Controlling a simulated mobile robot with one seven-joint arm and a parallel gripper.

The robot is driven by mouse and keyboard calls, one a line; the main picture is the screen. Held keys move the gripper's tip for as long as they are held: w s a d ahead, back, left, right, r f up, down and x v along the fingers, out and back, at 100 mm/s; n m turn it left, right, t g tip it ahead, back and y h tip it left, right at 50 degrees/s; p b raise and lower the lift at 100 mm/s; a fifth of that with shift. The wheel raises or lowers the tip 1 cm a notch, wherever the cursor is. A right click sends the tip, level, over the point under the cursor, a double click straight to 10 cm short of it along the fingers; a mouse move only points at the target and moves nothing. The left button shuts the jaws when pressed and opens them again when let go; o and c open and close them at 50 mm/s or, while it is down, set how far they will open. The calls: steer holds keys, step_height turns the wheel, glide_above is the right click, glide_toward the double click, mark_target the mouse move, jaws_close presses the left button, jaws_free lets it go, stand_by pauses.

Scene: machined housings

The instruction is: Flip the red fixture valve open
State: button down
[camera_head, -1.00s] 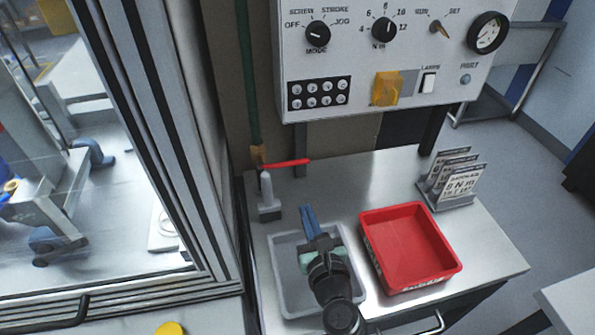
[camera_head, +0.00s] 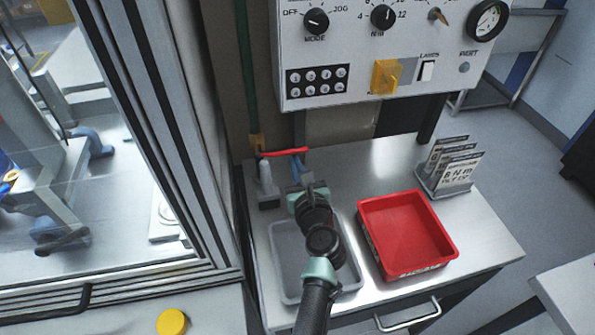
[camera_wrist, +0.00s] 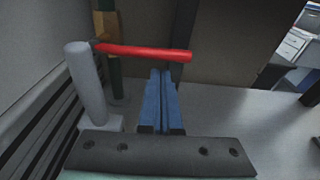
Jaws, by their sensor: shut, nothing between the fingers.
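The red valve handle (camera_head: 284,153) sticks out to the right, roughly level, from a brass valve body (camera_head: 256,143) on a green vertical pipe. In the wrist view the red handle (camera_wrist: 145,52) crosses the upper middle, with the brass body (camera_wrist: 105,22) at its left end. My gripper (camera_head: 299,160) is shut and empty, its two blue fingers together. In the wrist view the fingertips (camera_wrist: 161,73) are just below the handle's right half; I cannot tell whether they touch it.
A grey post on a block (camera_head: 266,182) stands left of my gripper. A grey tray (camera_head: 283,262) lies under my arm, and a red bin (camera_head: 408,235) sits to its right. A card rack (camera_head: 447,172) stands at the back right. A control panel (camera_head: 380,75) hangs above.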

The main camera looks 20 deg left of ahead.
mark_target(295, 149)
steer(key=shift+s+r, duration=0.15)
steer(key=shift+r, duration=0.35)
steer(key=shift+d+r+n+p, duration=0.15)
steer(key=shift+r+n+p, duration=0.35)
steer(key=shift+r+n, duration=0.1)
steer(key=shift+r+n+h+p, duration=0.3)
steer(key=shift+r+n, duration=0.2)
steer(key=shift+n, duration=0.1)
steer(key=r+n, duration=0.1)
steer(key=r+n+p, duration=0.1)
steer(key=n, duration=0.1)
steer(key=shift+a+r+t, duration=0.1)
steer(key=shift+a+t, duration=0.1)
steer(key=shift+t, duration=0.2)
steer(key=shift+s+a+r+n+t+h+p, duration=0.2)
steer(key=shift+s+a+r+n+p, duration=0.3)
steer(key=shift+n, duration=0.65)
steer(key=shift+s+a+r+n+t+h+p, duration=0.1)
steer(key=shift+a+r+n+t, duration=0.15)
steer(key=shift+r+n, duration=0.7)
steer(key=shift+s+a+r+n+t+h+p, duration=0.2)
steer(key=shift+a+r+n, duration=0.25)
steer(key=shift+n, duration=0.85)
steer(key=shift+s, duration=0.1)
steer(key=shift+f, duration=0.1)
